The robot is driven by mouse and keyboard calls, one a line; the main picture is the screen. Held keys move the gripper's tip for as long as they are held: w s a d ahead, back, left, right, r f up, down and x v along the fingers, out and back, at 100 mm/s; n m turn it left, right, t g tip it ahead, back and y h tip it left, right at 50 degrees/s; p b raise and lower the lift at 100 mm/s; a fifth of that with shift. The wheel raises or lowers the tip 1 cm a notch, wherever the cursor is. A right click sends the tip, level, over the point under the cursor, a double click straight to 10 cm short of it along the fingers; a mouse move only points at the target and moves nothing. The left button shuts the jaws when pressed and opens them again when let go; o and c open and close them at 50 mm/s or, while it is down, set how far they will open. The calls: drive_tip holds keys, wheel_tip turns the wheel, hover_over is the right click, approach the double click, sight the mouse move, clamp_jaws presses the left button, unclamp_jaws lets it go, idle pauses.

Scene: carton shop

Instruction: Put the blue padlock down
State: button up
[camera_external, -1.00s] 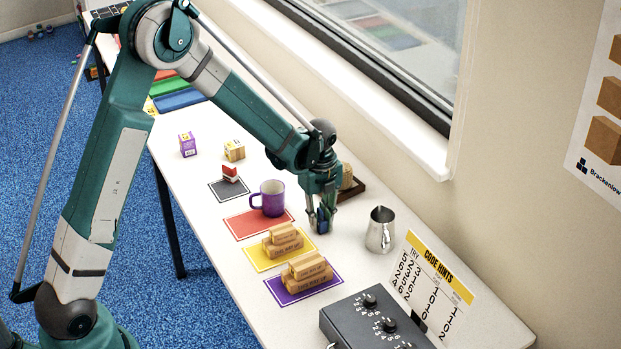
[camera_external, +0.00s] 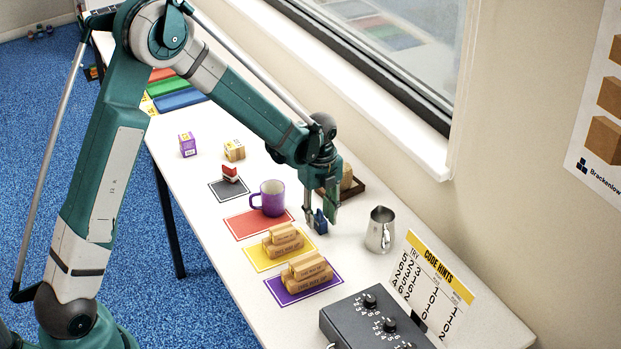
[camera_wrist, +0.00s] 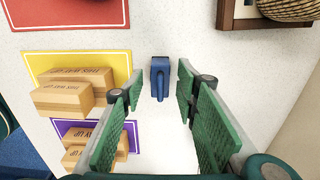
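The blue padlock (camera_external: 320,222) stands on the white table, to the right of the red and yellow mats. In the wrist view the padlock (camera_wrist: 160,78) sits ahead of and between the spread fingers, with clear gaps on both sides. My gripper (camera_external: 321,212) is open around or just above it. The wrist view shows my gripper (camera_wrist: 158,110) with its green finger pads wide apart and nothing between them touching.
A purple mug (camera_external: 270,198) stands on the red mat (camera_external: 247,226). A metal jug (camera_external: 380,230), a dark control box (camera_external: 365,320) and a hint board (camera_external: 432,285) stand to the right.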

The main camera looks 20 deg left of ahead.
sight(318, 218)
wheel_tip(318, 218, up, 10)
drive_tip(key=shift+r+p, duration=0.15)
drive_tip(key=shift+p, duration=0.15)
idle(0.3)
drive_tip(key=shift+a, duration=0.1)
idle(0.4)
drive_tip(key=s+a+r+n+t, duration=0.2)
drive_tip(key=s+a+r+n, duration=0.35)
drive_tip(key=a+r, duration=0.35)
drive_tip(key=s+a+r+n+t, duration=0.1)
drive_tip(key=s+a+r+n, duration=0.3)
drive_tip(key=a+r+n, duration=0.55)
drive_tip(key=s+a+n+t, duration=0.4)
drive_tip(key=s+a+n, duration=0.8)
drive_tip(key=s+a, duration=0.5)
drive_tip(key=shift+s+a+r, duration=0.2)
drive_tip(key=shift+s+r, duration=0.05)
drive_tip(key=shift+s, duration=0.3)
